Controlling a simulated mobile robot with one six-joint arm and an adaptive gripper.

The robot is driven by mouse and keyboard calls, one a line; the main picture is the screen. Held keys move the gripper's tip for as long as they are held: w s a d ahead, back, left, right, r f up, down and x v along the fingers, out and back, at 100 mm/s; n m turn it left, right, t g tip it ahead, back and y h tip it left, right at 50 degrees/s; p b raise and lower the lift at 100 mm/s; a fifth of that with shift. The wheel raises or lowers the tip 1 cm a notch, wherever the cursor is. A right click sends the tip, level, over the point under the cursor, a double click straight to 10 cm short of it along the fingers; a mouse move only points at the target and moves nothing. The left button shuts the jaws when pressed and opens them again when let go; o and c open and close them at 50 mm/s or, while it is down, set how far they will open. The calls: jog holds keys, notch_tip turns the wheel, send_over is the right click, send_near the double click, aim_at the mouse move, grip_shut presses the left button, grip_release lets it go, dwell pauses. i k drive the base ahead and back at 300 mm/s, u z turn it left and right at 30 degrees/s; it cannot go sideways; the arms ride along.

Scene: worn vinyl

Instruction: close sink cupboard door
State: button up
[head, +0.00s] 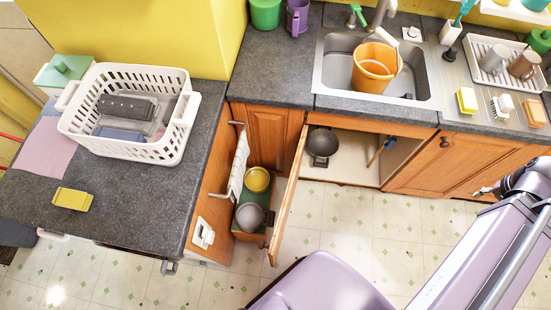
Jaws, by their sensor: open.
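The sink cupboard door (288,190) is wooden and stands wide open, swung out from the left side of the sink cupboard (349,172). I see it almost edge-on from above. My gripper (480,192) is open and empty at the far right, in front of the closed cupboard door. It is well apart from the open door, and its fingers are small and partly hidden here.
An orange bucket (374,67) is in the sink. A closed door (445,165) is right of the opening. The vinyl floor (352,222) in front is clear.

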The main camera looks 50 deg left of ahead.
aim_at(273, 249)
jog(key=u, duration=0.05)
jog(key=k, duration=2.4)
jog(key=u, duration=0.8)
jog(key=i, duration=1)
